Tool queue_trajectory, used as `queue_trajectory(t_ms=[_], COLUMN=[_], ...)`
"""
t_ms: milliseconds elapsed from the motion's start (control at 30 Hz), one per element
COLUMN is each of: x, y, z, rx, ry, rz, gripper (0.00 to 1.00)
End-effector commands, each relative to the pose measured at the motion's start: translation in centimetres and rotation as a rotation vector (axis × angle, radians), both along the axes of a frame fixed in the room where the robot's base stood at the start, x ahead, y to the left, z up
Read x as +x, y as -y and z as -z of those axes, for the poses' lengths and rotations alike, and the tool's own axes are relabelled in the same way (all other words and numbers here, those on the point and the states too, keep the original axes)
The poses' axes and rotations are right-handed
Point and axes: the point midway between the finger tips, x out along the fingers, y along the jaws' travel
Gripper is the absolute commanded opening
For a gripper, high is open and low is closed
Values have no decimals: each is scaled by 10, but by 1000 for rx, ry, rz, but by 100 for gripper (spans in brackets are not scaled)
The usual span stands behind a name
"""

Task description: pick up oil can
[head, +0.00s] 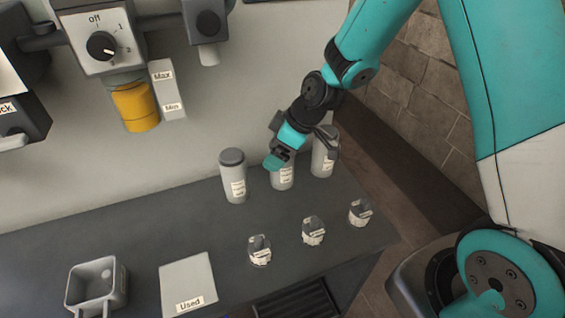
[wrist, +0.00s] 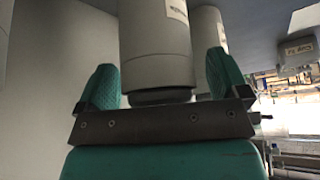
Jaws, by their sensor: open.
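Three grey cylindrical cans with dark caps and small labels stand on the dark bench in the head view: a left can (head: 232,178), a middle can (head: 283,179) and a right can (head: 323,157). The labels are too small to read, so I cannot tell which is the oil can. My gripper (head: 278,158) is at the top of the middle can and hides its cap. In the wrist view my open gripper (wrist: 163,88) has its teal fingers on either side of a can's dark cap (wrist: 162,96). A gap shows beside each finger.
A "Used" plate (head: 187,283) and a grey open box (head: 97,284) lie at the left. A dial unit (head: 103,45) and a yellow cup (head: 135,108) hang on the wall.

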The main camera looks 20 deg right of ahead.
Motion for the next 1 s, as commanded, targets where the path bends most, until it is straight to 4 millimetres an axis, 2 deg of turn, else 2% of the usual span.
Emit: queue_trajectory(t_ms=[167, 200, 533, 833, 1000], x=[0, 0, 0, 0, 1], y=[0, 0, 0, 0, 0], z=[0, 0, 0, -3, -18], rx=[0, 0, 1, 1, 1], ry=[1, 1, 1, 2, 6], rz=[0, 0, 0, 0, 0], gripper=[93, 88, 13, 12, 12])
